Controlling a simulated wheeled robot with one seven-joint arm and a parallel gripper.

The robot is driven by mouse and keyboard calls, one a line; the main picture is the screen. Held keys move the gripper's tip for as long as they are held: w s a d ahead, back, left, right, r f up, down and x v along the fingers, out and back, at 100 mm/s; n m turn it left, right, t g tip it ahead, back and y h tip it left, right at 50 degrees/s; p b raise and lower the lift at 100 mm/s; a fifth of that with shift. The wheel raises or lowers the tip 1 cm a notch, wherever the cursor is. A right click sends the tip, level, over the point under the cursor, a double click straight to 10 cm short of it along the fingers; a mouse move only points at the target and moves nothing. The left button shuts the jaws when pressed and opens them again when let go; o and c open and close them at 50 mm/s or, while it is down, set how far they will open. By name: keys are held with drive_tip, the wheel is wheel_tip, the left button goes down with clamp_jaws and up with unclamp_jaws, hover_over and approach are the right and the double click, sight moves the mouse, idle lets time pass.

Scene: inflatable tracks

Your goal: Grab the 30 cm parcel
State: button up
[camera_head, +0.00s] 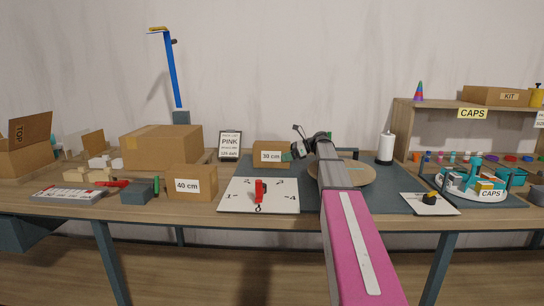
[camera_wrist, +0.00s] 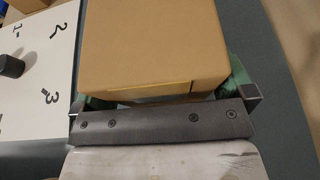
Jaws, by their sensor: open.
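The 30 cm parcel (camera_head: 262,157) is a small brown cardboard box with a white "30 cm" label, standing toward the back of the table in the head view. My gripper (camera_head: 297,150) is at its right side there. In the wrist view the box I take to be this parcel (camera_wrist: 150,45) fills the upper middle. My gripper (camera_wrist: 165,95) is open, with one green-padded finger on each side of the box. I cannot tell whether the fingers touch it. The label is hidden in the wrist view.
A "40 cm" box (camera_head: 192,183) and a larger box (camera_head: 160,144) stand to the left. A white numbered board (camera_head: 280,195) with a red tool (camera_head: 259,192) lies in front. A "PINK" sign (camera_head: 230,145) stands just left of the parcel. A round wooden disc (camera_head: 362,172) lies right.

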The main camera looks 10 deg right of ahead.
drive_tip(key=shift+a, duration=0.1)
drive_tip(key=c, duration=1)
drive_tip(key=shift+r, duration=0.1)
drive_tip(key=shift+c, duration=0.2)
